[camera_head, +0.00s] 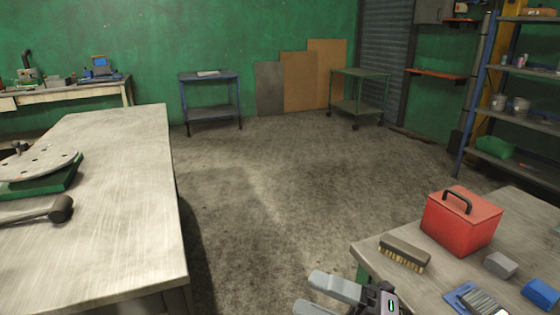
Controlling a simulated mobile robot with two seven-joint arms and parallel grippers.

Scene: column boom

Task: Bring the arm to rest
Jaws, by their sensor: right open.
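My right gripper (306,291) shows at the bottom edge, right of centre. Its two grey fingers point left and stand apart, with nothing seen between them. It is at the near left corner of the right-hand table (378,262), and I cannot tell how far it is from the edge. Most of my right arm is out of the picture. My left gripper and arm are not in view.
The right table holds a red box (463,220), a brush (404,252), a grey block (500,265) and a blue block (541,294). A metal table (115,210) stands left, with a mallet (60,208). Open floor (270,190) lies between. Shelves (510,75) stand right.

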